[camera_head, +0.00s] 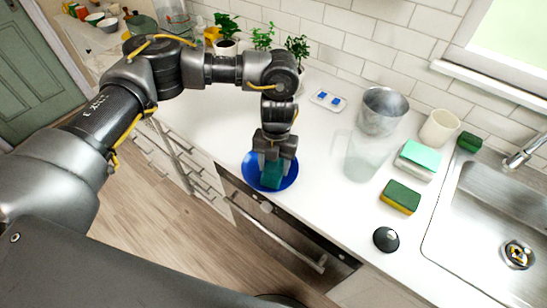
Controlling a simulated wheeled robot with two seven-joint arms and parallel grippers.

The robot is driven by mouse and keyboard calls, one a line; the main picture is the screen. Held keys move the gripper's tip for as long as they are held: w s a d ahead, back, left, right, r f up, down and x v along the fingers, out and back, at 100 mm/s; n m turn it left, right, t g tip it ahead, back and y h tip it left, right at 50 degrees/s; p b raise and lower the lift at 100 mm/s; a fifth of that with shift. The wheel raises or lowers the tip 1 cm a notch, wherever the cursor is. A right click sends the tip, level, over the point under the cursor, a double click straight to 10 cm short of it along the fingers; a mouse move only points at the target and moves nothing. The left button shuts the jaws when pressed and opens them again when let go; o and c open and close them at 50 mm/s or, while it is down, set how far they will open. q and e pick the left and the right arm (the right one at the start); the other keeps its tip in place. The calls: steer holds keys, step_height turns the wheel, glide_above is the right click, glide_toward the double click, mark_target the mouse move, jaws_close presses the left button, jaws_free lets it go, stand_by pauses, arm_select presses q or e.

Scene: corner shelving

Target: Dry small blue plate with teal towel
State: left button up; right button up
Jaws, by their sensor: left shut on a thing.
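A small blue plate (252,182) lies on the white counter near its front edge. My left gripper (272,168) points down over the plate and is shut on the teal towel (271,181). The towel is bunched under the fingers and appears to touch the plate, though the contact is partly hidden by the gripper. My right gripper is not in view.
To the right stand a clear pitcher (366,155), a metal cup (383,112), a cream cup (439,128), a teal-topped block (420,156), a green-yellow sponge (400,197), a black lid (386,239) and the sink (490,220). Potted plants (297,47) stand behind.

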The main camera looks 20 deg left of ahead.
arm_select(q)
steer(key=shift+w+d+f+b, duration=0.2)
steer(key=shift+w+b, duration=0.1)
steer(key=shift+b, duration=0.1)
steer(key=shift+w+d+r, duration=0.1)
steer(key=shift+w, duration=0.3)
step_height(320, 180, up, 7)
steer(key=p, duration=0.5)
steer(key=shift+p, duration=0.4)
